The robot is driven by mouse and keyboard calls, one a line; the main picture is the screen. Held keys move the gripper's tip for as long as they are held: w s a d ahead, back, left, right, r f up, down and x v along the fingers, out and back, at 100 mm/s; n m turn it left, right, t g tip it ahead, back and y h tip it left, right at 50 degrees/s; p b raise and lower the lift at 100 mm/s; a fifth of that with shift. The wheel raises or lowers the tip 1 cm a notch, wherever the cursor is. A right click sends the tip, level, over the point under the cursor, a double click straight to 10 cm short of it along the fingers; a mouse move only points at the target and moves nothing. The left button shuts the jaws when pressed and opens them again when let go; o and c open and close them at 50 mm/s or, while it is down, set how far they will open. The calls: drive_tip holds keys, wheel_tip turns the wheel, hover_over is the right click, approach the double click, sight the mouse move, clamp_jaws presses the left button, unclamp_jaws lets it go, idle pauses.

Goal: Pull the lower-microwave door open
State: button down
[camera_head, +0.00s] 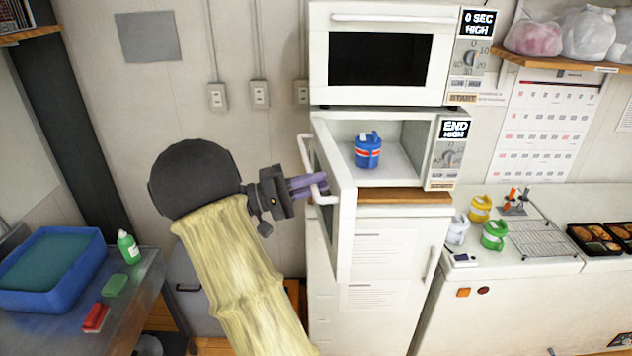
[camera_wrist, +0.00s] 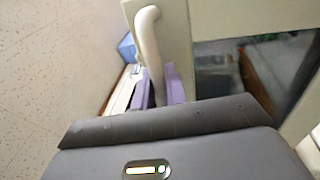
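The lower microwave (camera_head: 432,185) has its door (camera_head: 343,205) swung wide open toward the front left. A blue canister with a red and white band (camera_head: 368,152) stands inside the cavity. My gripper (camera_head: 318,184), with purple fingers, is at the white door handle (camera_head: 305,150) on the door's outer side. In the wrist view the purple fingers (camera_wrist: 160,88) are on both sides of the lower part of the handle (camera_wrist: 148,40). Whether they press on it is hidden.
The upper microwave (camera_head: 320,60) is closed. A white cabinet (camera_head: 385,260) stands below. A counter (camera_head: 540,290) with jugs, a wire rack and bento trays is at the right. A table (camera_head: 135,290) with a blue tub (camera_head: 85,285) and a green bottle (camera_head: 128,247) is at the left.

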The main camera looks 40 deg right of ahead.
drive_tip(key=c, duration=1.5)
unclamp_jaws()
drive_tip(key=shift+w+d, duration=0.1)
drive_tip(key=shift+w, duration=0.05)
drive_tip(key=b+v, duration=0.5)
drive_tip(key=v, duration=1.2)
drive_tip(key=shift+a+f, duration=0.1)
drive_tip(key=shift+a, duration=0.1)
